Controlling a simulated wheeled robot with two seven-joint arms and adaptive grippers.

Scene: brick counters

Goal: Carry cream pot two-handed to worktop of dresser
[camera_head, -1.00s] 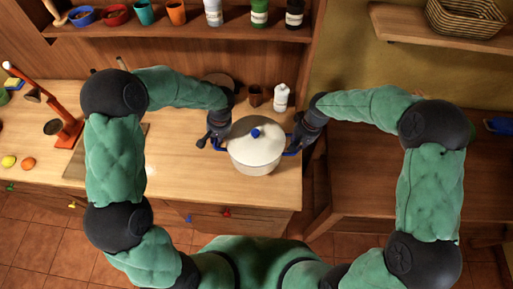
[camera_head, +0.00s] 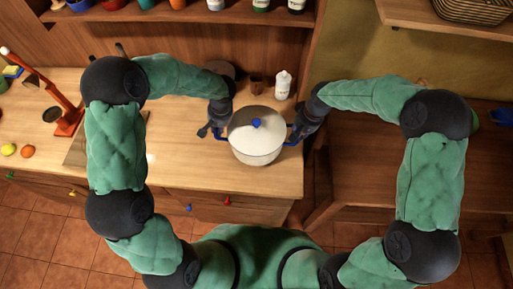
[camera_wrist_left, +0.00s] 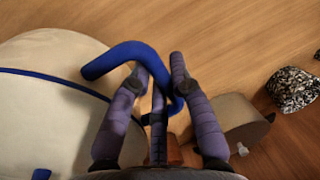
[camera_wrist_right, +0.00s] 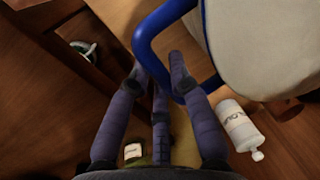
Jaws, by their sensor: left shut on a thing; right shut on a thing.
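The cream pot (camera_head: 258,148) has a pale lid with a blue knob and blue side handles. It is upright over the right part of the dresser's pale wooden worktop (camera_head: 190,172); I cannot tell whether its base touches the wood. My left gripper (camera_head: 217,131) is shut on the left handle, which also shows in the left wrist view (camera_wrist_left: 125,52). My right gripper (camera_head: 295,134) is shut on the right handle, which also shows in the right wrist view (camera_wrist_right: 150,38). The pot's far underside is hidden.
A white bottle (camera_head: 283,86) and a brown cup (camera_head: 257,85) stand behind the pot. An orange-red lamp-like stand (camera_head: 67,122), a lemon (camera_head: 8,149) and an orange (camera_head: 28,151) are at the left. The worktop left of the pot is clear. A darker wooden table (camera_head: 360,165) is at the right.

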